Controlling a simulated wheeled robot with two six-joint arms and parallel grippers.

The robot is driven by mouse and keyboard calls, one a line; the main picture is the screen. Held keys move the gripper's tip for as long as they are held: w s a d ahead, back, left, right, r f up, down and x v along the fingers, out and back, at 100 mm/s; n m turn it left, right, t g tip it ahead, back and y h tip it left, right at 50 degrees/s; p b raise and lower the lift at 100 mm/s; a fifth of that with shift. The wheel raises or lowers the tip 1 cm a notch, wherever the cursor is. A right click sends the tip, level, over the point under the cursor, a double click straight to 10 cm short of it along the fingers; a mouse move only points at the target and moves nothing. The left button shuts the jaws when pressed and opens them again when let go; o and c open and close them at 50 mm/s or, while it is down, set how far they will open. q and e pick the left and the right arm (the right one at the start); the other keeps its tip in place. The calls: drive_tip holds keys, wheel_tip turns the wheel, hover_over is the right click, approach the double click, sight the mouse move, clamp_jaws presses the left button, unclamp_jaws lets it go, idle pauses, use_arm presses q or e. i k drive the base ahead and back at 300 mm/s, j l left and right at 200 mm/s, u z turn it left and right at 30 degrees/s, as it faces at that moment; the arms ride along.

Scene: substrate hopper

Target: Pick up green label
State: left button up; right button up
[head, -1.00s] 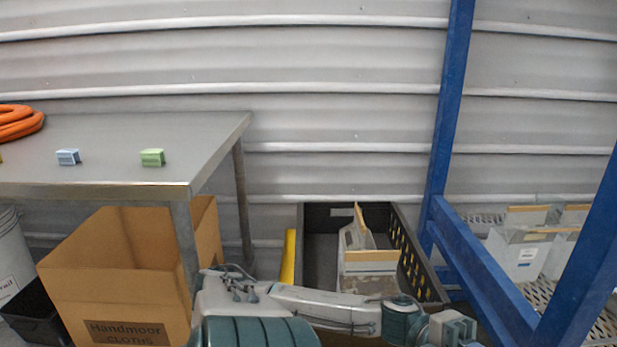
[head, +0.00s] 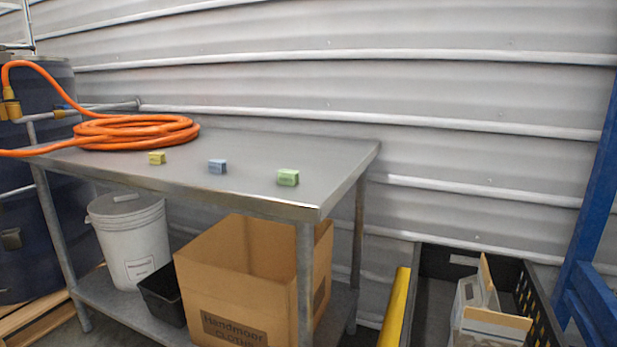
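The green label (head: 288,177) is a small block-like piece on the right part of the metal table (head: 345,146), near its front edge. A blue label (head: 217,166) and a yellow label (head: 156,158) lie to its left on the same table top, spaced apart. Neither of my grippers is in the head view, and nothing touches the green label.
A coiled orange hose (head: 130,132) lies on the table's left part. Below are a white bucket (head: 130,240), a black bin (head: 160,293) and a cardboard box (head: 225,290). A black crate (head: 425,290) and a blue frame (head: 597,190) stand at right.

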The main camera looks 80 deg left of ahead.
sight(287, 176)
drive_tip(key=j+u, duration=0.1)
drive_tip(key=u, duration=0.4)
drive_tip(key=j+u, duration=0.15)
drive_tip(key=u, duration=0.3)
drive_tip(key=j+u, duration=0.15)
drive_tip(key=u, duration=0.35)
drive_tip(key=j+u, duration=0.15)
drive_tip(key=u, duration=0.35)
drive_tip(key=i+j, duration=0.1)
drive_tip(key=j, duration=0.25)
drive_tip(key=i+j+u, duration=0.1)
drive_tip(key=j, duration=0.2)
drive_tip(key=i+j, duration=0.15)
drive_tip(key=j, duration=0.2)
